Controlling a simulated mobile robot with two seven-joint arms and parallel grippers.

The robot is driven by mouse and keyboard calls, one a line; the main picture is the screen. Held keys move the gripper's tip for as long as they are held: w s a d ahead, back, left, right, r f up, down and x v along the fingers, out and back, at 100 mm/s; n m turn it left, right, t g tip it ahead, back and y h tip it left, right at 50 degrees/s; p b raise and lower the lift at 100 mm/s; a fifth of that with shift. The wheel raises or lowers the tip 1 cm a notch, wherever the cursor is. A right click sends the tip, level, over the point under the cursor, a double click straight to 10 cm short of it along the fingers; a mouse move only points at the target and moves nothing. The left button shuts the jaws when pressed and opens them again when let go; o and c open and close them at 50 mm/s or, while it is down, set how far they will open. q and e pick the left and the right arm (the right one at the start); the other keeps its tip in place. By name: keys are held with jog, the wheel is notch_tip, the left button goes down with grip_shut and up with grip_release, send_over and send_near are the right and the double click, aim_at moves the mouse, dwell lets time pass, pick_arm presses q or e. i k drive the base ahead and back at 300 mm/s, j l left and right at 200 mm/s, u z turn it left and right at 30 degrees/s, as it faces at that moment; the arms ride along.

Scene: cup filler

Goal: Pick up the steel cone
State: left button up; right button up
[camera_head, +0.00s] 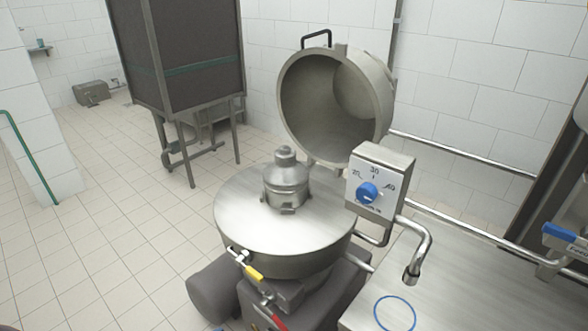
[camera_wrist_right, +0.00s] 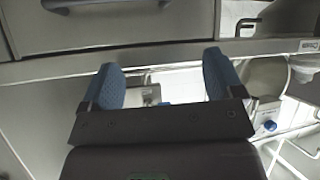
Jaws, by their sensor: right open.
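A stepped steel piece with a rounded knob on top, which looks like the steel cone (camera_head: 286,182), stands upright in the middle of the round steel top of the filler machine (camera_head: 240,215) in the head view. Nothing is touching it from above. My right gripper (camera_wrist_right: 162,78) shows only in the right wrist view. Its two blue-padded fingers are apart with nothing held between them. I cannot clearly make out the cone in that view. My left gripper is in neither view.
A round lid (camera_head: 333,100) stands open behind the cone. A control box with a blue knob (camera_head: 368,192) and a bent spout (camera_head: 414,262) are close on the right. A steel table (camera_head: 460,290) is at the lower right. In the right wrist view, a steel panel with a handle (camera_wrist_right: 105,25) lies beyond my fingers.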

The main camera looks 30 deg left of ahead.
aim_at(285, 172)
jog(key=k+j+u, duration=0.1)
jog(key=j+u, duration=0.55)
jog(key=u, duration=0.2)
